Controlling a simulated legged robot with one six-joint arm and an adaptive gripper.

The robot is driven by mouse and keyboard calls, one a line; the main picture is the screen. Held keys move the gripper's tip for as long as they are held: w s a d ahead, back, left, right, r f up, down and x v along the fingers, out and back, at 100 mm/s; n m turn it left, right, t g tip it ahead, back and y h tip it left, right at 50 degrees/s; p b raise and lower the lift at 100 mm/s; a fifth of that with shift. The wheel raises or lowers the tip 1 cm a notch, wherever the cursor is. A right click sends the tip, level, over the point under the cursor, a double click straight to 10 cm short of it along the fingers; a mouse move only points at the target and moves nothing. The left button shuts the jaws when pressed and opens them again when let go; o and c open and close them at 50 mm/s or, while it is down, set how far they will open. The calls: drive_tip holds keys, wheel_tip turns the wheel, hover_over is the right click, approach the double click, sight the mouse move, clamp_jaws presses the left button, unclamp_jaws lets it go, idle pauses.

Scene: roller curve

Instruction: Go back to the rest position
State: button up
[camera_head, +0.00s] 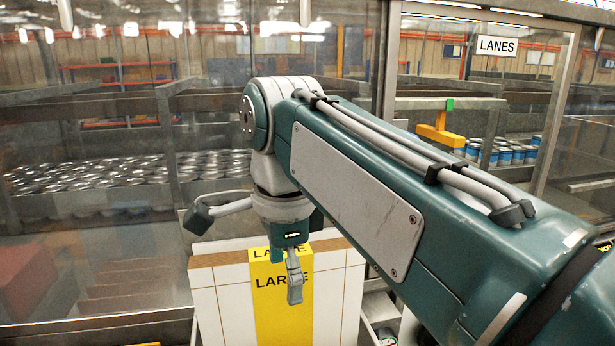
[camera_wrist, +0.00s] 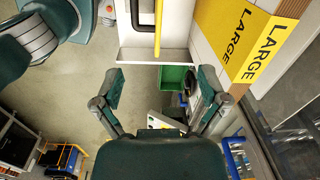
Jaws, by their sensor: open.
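My gripper (camera_head: 292,276) hangs pointing down in the head view, in front of a white panel with a yellow strip marked LARGE (camera_head: 265,310). In the wrist view my gripper (camera_wrist: 160,98) has its two fingers spread wide apart, with nothing between them. The yellow LARGE strip (camera_wrist: 232,38) lies to the right of the fingers there. The gripper looks close to the panel in the head view; I cannot tell whether they touch.
Behind glass (camera_head: 100,250), many metal cans (camera_head: 130,172) stand in lanes. Blue cans (camera_head: 510,155) and a yellow part (camera_head: 440,134) are at right, under a LANES sign (camera_head: 497,46). The wrist view shows a green bin (camera_wrist: 176,79) and open floor (camera_wrist: 85,85).

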drive_tip(key=s+d+f+n+t, duration=0.2)
drive_tip(key=s+d+f+n, duration=0.2)
drive_tip(key=d+f+n, duration=0.3)
drive_tip(key=s+d+f+n+t, duration=0.3)
drive_tip(key=d+f+n, duration=0.3)
drive_tip(key=d+f, duration=0.5)
drive_tip(key=shift+s+n, duration=0.4)
drive_tip(key=shift+s, duration=0.25)
